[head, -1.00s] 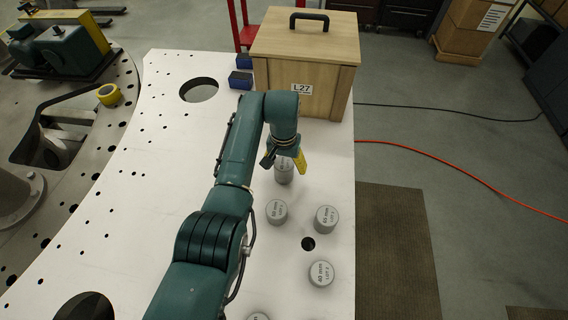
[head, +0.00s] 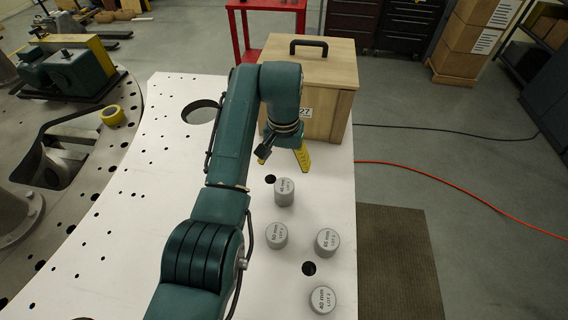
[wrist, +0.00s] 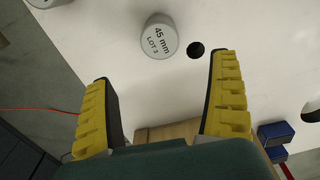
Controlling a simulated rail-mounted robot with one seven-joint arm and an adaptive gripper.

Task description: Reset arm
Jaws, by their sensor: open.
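My gripper (head: 283,162) is open and empty, raised above the white plate (head: 180,145) in front of the wooden box. Its two yellow ribbed fingers stand wide apart in the wrist view (wrist: 162,68). A grey cylinder (head: 284,192) stands upright on the plate just below the gripper in the head view. In the wrist view a cylinder marked 45 mm, LOT 3 (wrist: 159,36) lies beyond the fingertips, clear of both. My arm hides part of the plate.
More grey cylinders stand nearby, among them one (head: 277,235), another (head: 327,242) and one marked 40 mm (head: 322,299). A lidded wooden box (head: 330,75) stands at the plate's far end. Dark blue blocks (wrist: 275,133) show beside the box in the wrist view.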

